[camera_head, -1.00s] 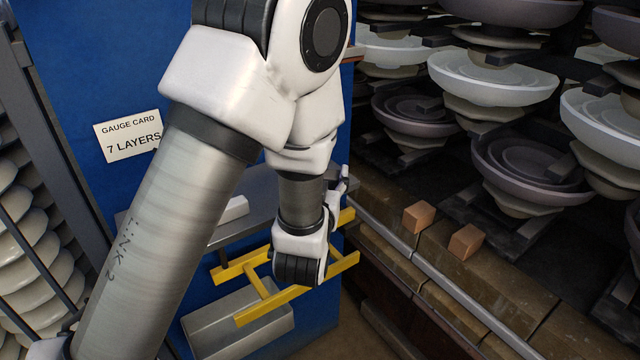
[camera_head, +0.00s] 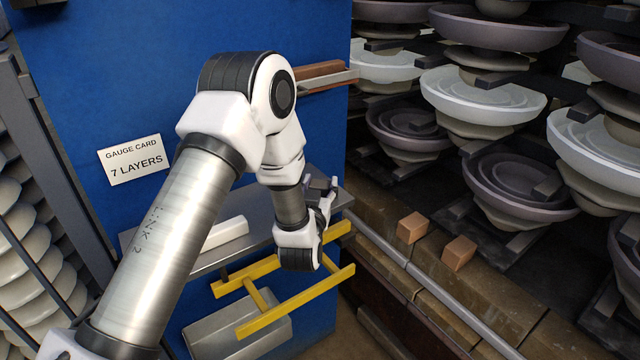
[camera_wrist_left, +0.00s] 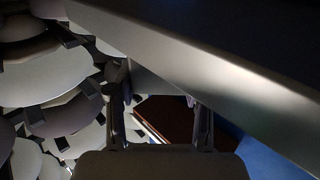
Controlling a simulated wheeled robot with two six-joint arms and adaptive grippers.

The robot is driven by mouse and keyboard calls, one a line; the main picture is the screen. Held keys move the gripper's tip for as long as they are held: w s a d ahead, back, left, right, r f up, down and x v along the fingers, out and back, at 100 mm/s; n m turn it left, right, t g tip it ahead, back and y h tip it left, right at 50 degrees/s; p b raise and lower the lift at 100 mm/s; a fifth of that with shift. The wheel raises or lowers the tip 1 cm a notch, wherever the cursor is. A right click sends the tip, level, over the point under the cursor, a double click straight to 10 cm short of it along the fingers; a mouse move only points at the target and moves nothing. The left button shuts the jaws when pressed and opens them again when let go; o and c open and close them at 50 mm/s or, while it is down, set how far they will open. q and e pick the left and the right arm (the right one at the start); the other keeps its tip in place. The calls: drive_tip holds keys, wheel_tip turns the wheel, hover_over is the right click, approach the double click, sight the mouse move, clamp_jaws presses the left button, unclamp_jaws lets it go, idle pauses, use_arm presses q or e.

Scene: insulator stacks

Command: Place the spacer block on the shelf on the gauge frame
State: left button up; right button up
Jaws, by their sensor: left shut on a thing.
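My left gripper (camera_head: 324,190) points up beside the right end of the grey shelf (camera_head: 262,236). It is shut on a small dark grey piece (camera_head: 317,184), probably the spacer block. In the left wrist view a grey piece (camera_wrist_left: 158,84) shows between and beyond the two fingers, partly in shadow, so its full shape is hard to tell. The yellow frame (camera_head: 262,293), likely the gauge frame, is mounted below the shelf on the blue panel. My left wrist hides part of it. My right gripper is out of view.
A white bar (camera_head: 228,232) lies on the shelf. A grey tray (camera_head: 205,325) sits below the yellow frame. A brown ledge with a metal rail (camera_head: 325,77) juts out above. Two orange-brown blocks (camera_head: 411,227) rest on the stone ledge at right, below insulator stacks (camera_head: 483,100).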

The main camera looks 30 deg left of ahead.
use_arm(q)
drive_tip(key=o, duration=1.3)
drive_tip(key=shift+d, duration=0.1)
drive_tip(key=shift+r, duration=0.15)
drive_tip(key=shift+s+d, duration=0.1)
drive_tip(key=shift+s, duration=0.15)
drive_tip(key=b+v, duration=0.4)
drive_tip(key=v, duration=0.7)
drive_tip(key=s+d+f+m+g+h, duration=0.1)
drive_tip(key=s+d+f+g+h, duration=0.3)
drive_tip(key=f, duration=0.9)
drive_tip(key=s+f+m+g+h, duration=0.15)
drive_tip(key=s+f+g, duration=0.45)
drive_tip(key=f, duration=0.6)
drive_tip(key=s+d+f+m+g+h, duration=0.1)
drive_tip(key=s+f+g, duration=0.2)
drive_tip(key=s, duration=0.5)
drive_tip(key=s+d+f+g, duration=0.2)
drive_tip(key=s+f+g, duration=0.1)
drive_tip(key=s+f, duration=0.3)
drive_tip(key=shift+s+d+m+g+h+p, duration=0.3)
drive_tip(key=shift+s+m+g+h, duration=0.1)
drive_tip(key=shift+s, duration=0.8)
